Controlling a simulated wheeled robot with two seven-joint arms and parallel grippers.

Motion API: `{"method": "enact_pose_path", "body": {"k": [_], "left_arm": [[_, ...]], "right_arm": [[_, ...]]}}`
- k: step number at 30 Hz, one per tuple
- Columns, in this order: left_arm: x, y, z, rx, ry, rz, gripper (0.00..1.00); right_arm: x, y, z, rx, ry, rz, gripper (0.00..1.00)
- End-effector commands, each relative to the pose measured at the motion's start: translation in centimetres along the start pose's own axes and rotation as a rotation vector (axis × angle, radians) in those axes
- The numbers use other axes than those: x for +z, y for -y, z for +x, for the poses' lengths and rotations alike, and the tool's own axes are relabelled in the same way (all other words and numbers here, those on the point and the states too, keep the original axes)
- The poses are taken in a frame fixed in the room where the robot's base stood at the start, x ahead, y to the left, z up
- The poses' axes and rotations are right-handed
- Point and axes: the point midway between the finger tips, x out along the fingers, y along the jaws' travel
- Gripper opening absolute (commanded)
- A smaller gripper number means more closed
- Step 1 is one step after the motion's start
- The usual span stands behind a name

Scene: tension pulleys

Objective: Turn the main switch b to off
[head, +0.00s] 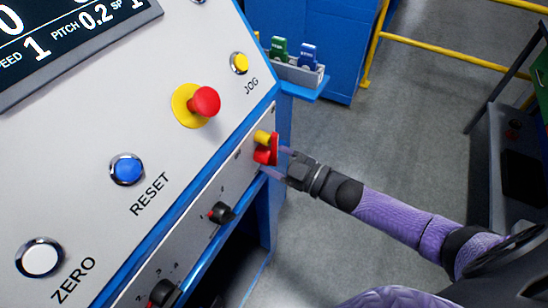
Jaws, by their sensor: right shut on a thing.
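The main switch is a red and yellow rotary handle (267,155) on the narrow lower panel of the machine, near its right end. My right gripper (279,164) reaches in from the right and is shut on the red part of the handle. The fingertips are small here and partly merge with the handle. Any position marks around the switch are hidden or too small to read. My left gripper does not show.
The console above carries a red emergency button (204,102), a yellow JOG button (239,63), a blue RESET button (127,169) and a white ZERO button (40,257). Black knobs (221,212) sit left of the switch. A grey holder (297,72) with tags stands behind.

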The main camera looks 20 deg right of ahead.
Motion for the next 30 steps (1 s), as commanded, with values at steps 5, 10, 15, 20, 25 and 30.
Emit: {"method": "enact_pose_path", "body": {"k": [5,10,15,20,25,30], "left_arm": [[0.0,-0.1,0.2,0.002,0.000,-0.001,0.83],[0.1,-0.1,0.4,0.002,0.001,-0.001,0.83],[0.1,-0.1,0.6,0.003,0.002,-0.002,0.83],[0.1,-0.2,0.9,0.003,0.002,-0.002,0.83],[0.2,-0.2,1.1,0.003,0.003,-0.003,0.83],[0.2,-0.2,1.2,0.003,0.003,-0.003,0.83]], "right_arm": [[0.1,0.1,0.0,-0.001,-0.009,-0.161,0.00],[0.1,0.1,0.0,-0.004,-0.018,-0.323,0.00],[0.2,0.2,0.0,-0.005,-0.026,-0.472,0.00],[0.2,0.2,0.0,-0.007,-0.032,-0.595,0.00],[0.2,0.2,0.0,-0.008,-0.037,-0.695,0.00],[0.2,0.2,0.0,-0.008,-0.041,-0.763,0.00]]}}
